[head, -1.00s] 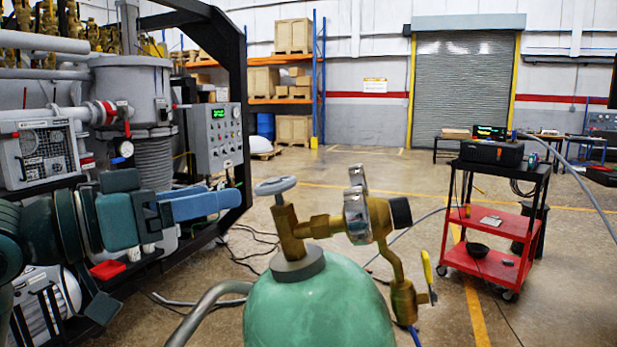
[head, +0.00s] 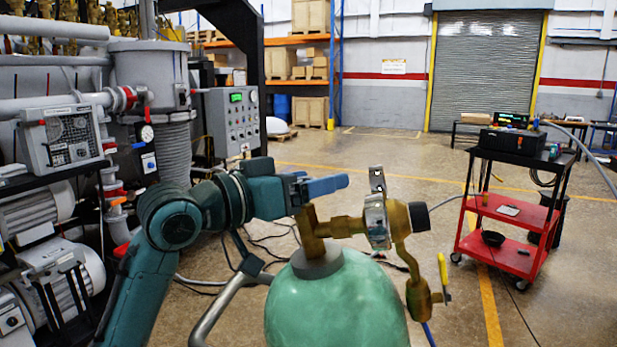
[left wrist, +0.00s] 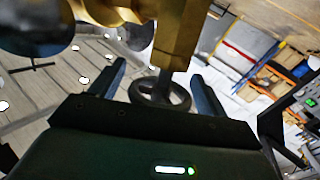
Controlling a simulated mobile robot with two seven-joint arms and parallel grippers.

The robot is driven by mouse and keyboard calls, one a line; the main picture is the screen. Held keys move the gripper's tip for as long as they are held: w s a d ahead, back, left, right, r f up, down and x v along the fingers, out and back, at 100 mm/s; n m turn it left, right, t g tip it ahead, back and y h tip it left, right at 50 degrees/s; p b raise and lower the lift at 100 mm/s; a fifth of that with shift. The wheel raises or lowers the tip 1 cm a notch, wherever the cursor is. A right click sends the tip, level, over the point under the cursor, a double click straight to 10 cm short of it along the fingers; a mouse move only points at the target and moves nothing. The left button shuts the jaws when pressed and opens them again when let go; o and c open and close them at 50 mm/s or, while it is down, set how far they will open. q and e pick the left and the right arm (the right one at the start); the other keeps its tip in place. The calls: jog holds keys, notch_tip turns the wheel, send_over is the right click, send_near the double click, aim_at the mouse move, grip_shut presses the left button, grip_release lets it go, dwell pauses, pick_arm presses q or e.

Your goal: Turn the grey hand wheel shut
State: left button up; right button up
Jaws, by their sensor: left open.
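The grey hand wheel (left wrist: 160,91) shows in the left wrist view between the two fingers of my left gripper (left wrist: 158,74), with a gap on each side. The wheel sits on the brass valve (head: 345,227) of the green gas cylinder (head: 335,300). In the head view my left gripper (head: 322,186) is over the top of the valve stem, and its blue fingers hide the wheel. The gripper is open and does not visibly grip the wheel. My right gripper is in neither view.
A pressure gauge (head: 377,221) and a yellow-handled valve (head: 442,270) stand right of the stem. A grey bent rail (head: 232,297) runs left of the cylinder. A red cart (head: 508,213) is at the right. Furnace equipment (head: 150,75) fills the left.

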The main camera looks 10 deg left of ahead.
pick_arm(q)
jog(key=c, duration=1)
